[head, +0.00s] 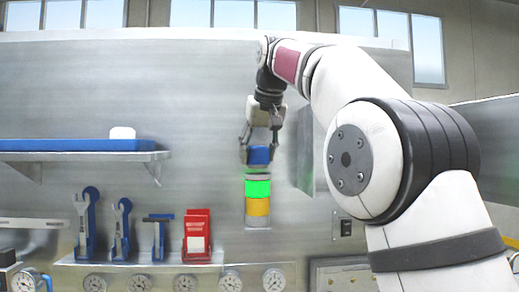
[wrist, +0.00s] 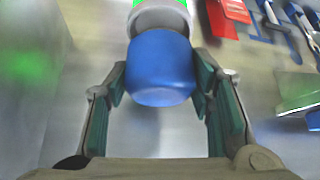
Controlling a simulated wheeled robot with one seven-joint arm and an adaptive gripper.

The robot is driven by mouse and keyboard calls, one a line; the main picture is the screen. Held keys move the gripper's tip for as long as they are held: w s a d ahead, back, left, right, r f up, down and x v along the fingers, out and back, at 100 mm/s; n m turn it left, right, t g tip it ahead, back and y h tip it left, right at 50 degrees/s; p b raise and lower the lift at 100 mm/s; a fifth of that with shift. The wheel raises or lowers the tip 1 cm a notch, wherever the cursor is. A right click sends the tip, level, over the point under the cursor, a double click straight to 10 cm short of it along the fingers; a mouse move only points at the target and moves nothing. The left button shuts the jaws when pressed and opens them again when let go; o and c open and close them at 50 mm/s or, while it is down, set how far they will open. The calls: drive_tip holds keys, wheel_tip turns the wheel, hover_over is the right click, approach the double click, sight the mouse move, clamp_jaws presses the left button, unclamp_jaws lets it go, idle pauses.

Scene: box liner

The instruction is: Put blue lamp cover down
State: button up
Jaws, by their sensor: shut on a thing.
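The blue lamp cover (head: 259,155) is between the fingers of my gripper (head: 261,146), just above the signal lamp stack. It also shows in the wrist view (wrist: 161,68), with green-padded fingers at its two sides; my gripper (wrist: 161,88) is shut on it. The stack on the metal wall has a lit green section (head: 257,188) over an orange section (head: 257,207). A grey cap (head: 257,176) tops the green section. In the wrist view the grey ring (wrist: 158,17) lies right behind the cover; I cannot tell whether they touch.
A shelf (head: 80,156) on the left wall holds a long blue bar (head: 75,145) and a white block (head: 122,133). Several gauges (head: 230,280) line the bottom. Wall space left of the stack is clear.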

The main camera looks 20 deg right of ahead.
sight(261, 148)
drive_tip(key=shift+w+f, duration=0.15)
drive_tip(key=shift+f, duration=0.05)
drive_tip(key=shift+f, duration=0.4)
drive_tip(key=shift+f, duration=0.15)
drive_tip(key=o, duration=1.2)
drive_tip(key=shift+c, duration=0.2)
drive_tip(key=shift+r, duration=0.55)
drive_tip(key=b+v, duration=0.1)
drive_tip(key=v, duration=0.4)
drive_tip(key=shift+r+b, duration=0.15)
drive_tip(key=shift+b, duration=0.2)
drive_tip(key=shift+p+v, duration=0.3)
drive_tip(key=shift+v, duration=0.8)
